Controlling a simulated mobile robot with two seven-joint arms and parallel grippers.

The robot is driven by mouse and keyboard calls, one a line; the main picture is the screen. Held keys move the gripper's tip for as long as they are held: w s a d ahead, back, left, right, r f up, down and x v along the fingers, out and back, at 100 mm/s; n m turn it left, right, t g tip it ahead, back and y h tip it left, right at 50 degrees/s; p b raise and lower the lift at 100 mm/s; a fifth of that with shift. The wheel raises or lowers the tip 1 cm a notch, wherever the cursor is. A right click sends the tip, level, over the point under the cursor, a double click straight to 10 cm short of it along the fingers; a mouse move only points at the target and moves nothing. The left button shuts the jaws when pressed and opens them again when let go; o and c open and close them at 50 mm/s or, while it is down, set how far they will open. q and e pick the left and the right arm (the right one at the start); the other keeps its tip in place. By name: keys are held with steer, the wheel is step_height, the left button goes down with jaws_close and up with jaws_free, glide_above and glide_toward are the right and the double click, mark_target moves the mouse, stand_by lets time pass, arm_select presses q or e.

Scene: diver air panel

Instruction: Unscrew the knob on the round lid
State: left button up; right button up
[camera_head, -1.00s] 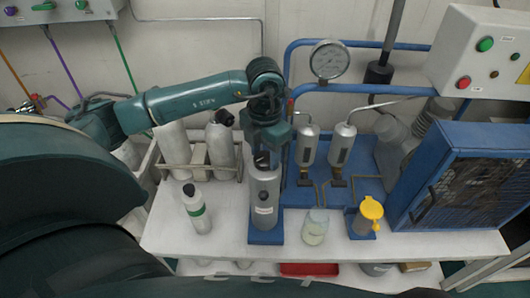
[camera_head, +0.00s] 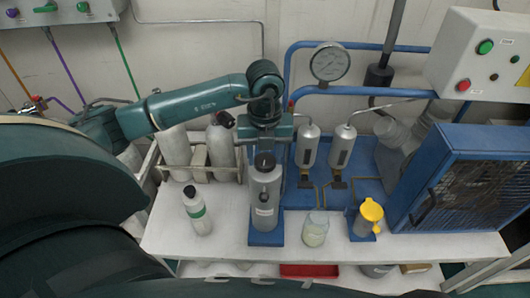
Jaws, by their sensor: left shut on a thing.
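A grey upright canister (camera_head: 265,205) stands on a blue base on the white bench, in the middle of the view. Its round lid (camera_head: 265,176) is on top, with a dark knob (camera_head: 264,161) at its centre. My left gripper (camera_head: 265,153) points down from above at the knob and is shut on it. The fingertips are small and partly hidden by the wrist, so their exact contact is hard to see. The canister stands upright. My right gripper is not in view.
A small green-banded bottle (camera_head: 197,210) stands left of the canister; a glass jar (camera_head: 315,229) and a yellow-topped cup (camera_head: 369,214) stand right. Behind are racked cylinders (camera_head: 221,145), a gauge (camera_head: 330,62) and blue pipes. A blue box unit (camera_head: 455,180) stands at the right.

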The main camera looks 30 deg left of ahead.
mark_target(264, 159)
arm_select(q)
steer(key=shift+n, duration=0.6)
steer(key=o, duration=1)
steer(key=shift+r, duration=0.1)
step_height(264, 159, up, 13)
steer(key=shift+p, duration=0.4)
